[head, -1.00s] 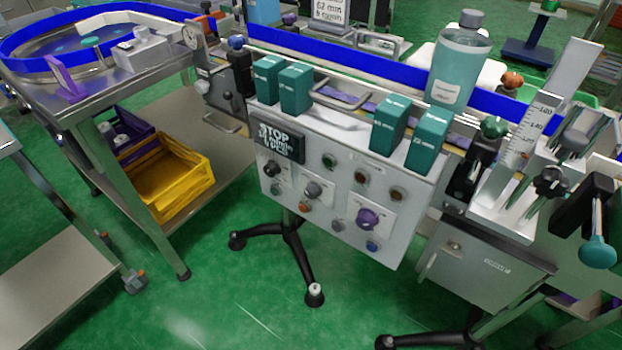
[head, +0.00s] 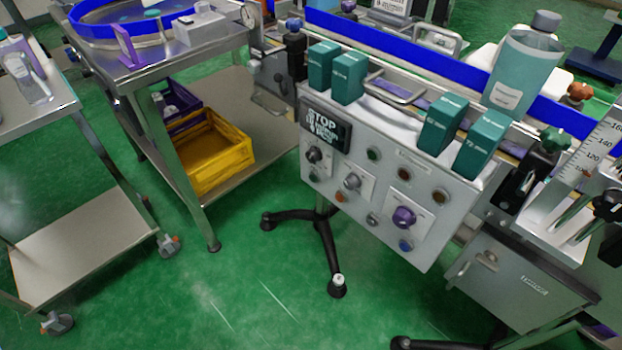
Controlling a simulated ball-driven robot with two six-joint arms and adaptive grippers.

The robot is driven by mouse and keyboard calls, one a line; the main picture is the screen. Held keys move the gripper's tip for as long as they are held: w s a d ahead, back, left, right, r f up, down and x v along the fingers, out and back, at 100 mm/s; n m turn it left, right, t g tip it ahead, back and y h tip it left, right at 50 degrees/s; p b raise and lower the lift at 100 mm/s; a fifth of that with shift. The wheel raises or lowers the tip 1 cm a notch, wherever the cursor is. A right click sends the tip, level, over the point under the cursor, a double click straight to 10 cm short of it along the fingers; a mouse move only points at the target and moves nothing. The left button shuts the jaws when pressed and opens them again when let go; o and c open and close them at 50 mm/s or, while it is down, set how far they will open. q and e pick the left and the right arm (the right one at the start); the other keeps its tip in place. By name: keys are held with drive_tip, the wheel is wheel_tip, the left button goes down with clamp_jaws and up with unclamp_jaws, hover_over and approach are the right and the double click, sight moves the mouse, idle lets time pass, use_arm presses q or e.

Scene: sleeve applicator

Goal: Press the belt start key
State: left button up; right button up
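The grey control panel (head: 350,215) hangs on the front of the belt line, facing me, right of centre in the head view. On it are a green button (head: 374,153), a brown-red button (head: 403,174), a brown button (head: 440,195), a blue button (head: 405,245), a purple knob (head: 403,217), a silver knob (head: 351,182) and a black knob (head: 315,155). The key labels are too small to read, so I cannot tell which is the belt start key. A dark sign (head: 325,130) reading STOP sits at the panel's upper left. Neither gripper shows.
Several teal boxes (head: 442,124) and a large teal bottle (head: 522,70) stand above the panel. A steel table (head: 150,75) with a yellow crate (head: 205,155) below is at left. Another steel table (head: 40,110) stands at far left. Black stand legs (head: 325,245) spread over green floor.

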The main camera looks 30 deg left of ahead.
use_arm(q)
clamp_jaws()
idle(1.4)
